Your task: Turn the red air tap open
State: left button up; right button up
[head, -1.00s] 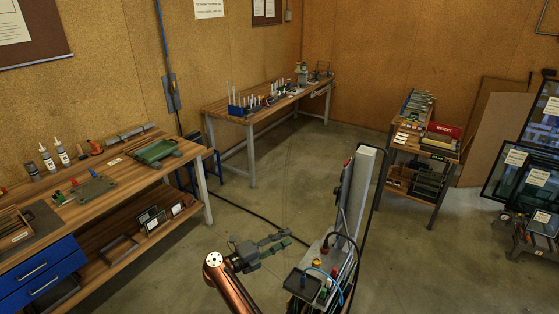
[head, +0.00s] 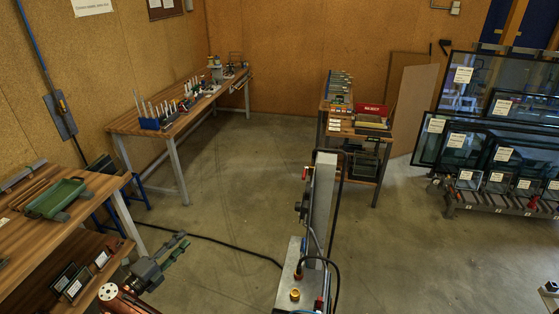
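A grey upright frame (head: 322,205) stands on a metal base plate (head: 287,268) at the bottom centre. A small red part (head: 305,174) sits high on the left side of its column. Another red part (head: 318,304) shows low on the base, beside a yellow-orange knob (head: 295,294). Both are small, and I cannot tell which is the air tap or how its handle points.
A long bench (head: 125,122) runs along the back wall. A shelf trolley (head: 345,131) and a glass rack (head: 500,213) stand right. The middle floor is open; a black hose crosses it.

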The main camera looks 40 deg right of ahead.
aim_at(304, 174)
jog(key=i, duration=2.45)
jog(key=z, duration=2.45)
